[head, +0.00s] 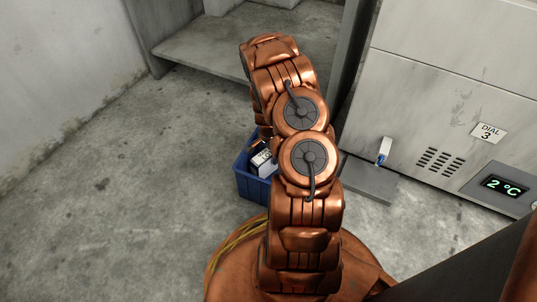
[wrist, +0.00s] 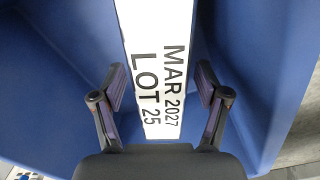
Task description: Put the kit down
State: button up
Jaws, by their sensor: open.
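The kit (wrist: 158,70) is a long white box with "MAR 2027" and "LOT 25" in black print. It lies inside a blue bin (wrist: 60,70), whose walls rise around it in the wrist view. My gripper (wrist: 160,88) is open, with one finger on each side of the kit and a visible gap on both sides. In the head view the kit (head: 263,162) shows as a white patch in the blue bin (head: 249,187) on the floor. My arm hides the bin's right part and most of my gripper there.
A small white and blue item (head: 384,150) is by a low grey ledge (head: 368,181). A grey shelf (head: 205,50) stands behind. The left floor is clear.

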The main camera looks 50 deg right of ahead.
notch_tip(320, 180, up, 12)
jog(key=p, duration=0.5)
jog(key=a+r+n, duration=0.4)
jog(key=a+r, duration=0.6)
jog(key=r, duration=0.1)
jog(key=s+a+r+n+g, duration=0.1)
jog(key=s+a+r+n, duration=0.45)
jog(key=a+r, duration=0.45)
jog(key=s+a+r+n+g, duration=0.1)
jog(key=s+a+r+n, duration=0.3)
jog(key=s, duration=0.6)
jog(key=s+a+r+n+g, duration=0.1)
jog(key=s+a+r+n, duration=0.4)
jog(key=s+a, duration=0.3)
jog(key=shift+s+a+r, duration=0.15)
jog(key=shift+s, duration=0.7)
